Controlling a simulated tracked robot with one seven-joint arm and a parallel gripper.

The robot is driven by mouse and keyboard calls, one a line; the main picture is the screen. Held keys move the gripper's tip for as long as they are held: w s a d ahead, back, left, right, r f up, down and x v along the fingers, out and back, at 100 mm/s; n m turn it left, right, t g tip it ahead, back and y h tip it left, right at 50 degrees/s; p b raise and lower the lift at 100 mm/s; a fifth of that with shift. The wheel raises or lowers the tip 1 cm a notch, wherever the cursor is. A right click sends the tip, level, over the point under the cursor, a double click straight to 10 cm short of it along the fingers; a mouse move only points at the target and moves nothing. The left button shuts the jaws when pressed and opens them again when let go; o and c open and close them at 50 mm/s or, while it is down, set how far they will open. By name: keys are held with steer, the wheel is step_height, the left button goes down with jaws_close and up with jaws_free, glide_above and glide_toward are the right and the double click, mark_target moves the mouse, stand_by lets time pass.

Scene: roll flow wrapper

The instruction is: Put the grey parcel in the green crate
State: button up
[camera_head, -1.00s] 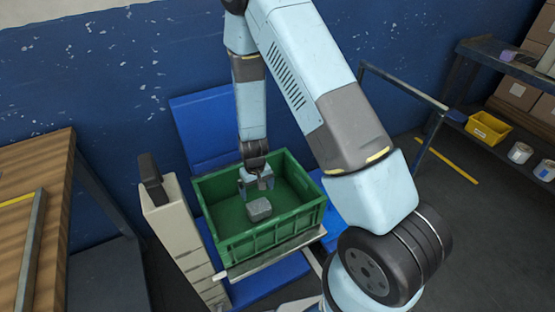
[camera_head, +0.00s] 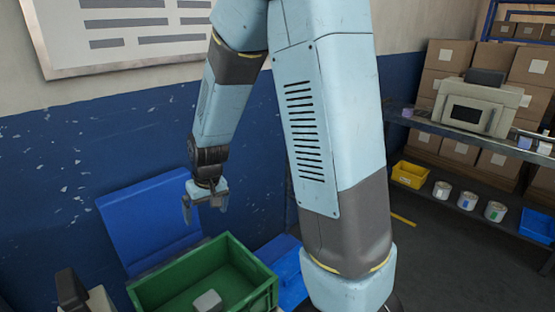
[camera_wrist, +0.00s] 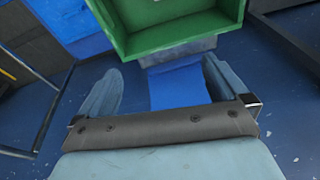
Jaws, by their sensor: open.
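The grey parcel (camera_head: 207,301) lies inside the green crate (camera_head: 258,291) at the bottom of the head view, partly cut off by the picture edge. My gripper (camera_head: 205,209) is open and empty, raised above and behind the crate. In the wrist view my gripper (camera_wrist: 160,88) shows two spread fingers with nothing between them. The green crate (camera_wrist: 177,42) is at the top of the wrist view, beyond the fingertips; the parcel does not show there.
A blue panel (camera_head: 148,222) stands behind the crate against the blue wall. Shelves (camera_head: 460,137) at the right hold boxes, a yellow bin (camera_head: 410,175) and several cans. The air around my gripper is clear.

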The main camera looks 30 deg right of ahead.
steer(key=s+d+r+t, duration=0.1)
steer(key=s+d+r, duration=0.25)
steer(key=r, duration=0.45)
steer(key=s+d+r+t, duration=0.1)
steer(key=s+d+r, duration=0.2)
steer(key=s+r, duration=0.3)
steer(key=s+d+r+m+t+h, duration=0.1)
steer(key=s+d+r+m, duration=0.1)
steer(key=s+d+r, duration=0.3)
steer(key=s+r, duration=0.4)
steer(key=s, duration=0.2)
steer(key=shift+s+t, duration=0.3)
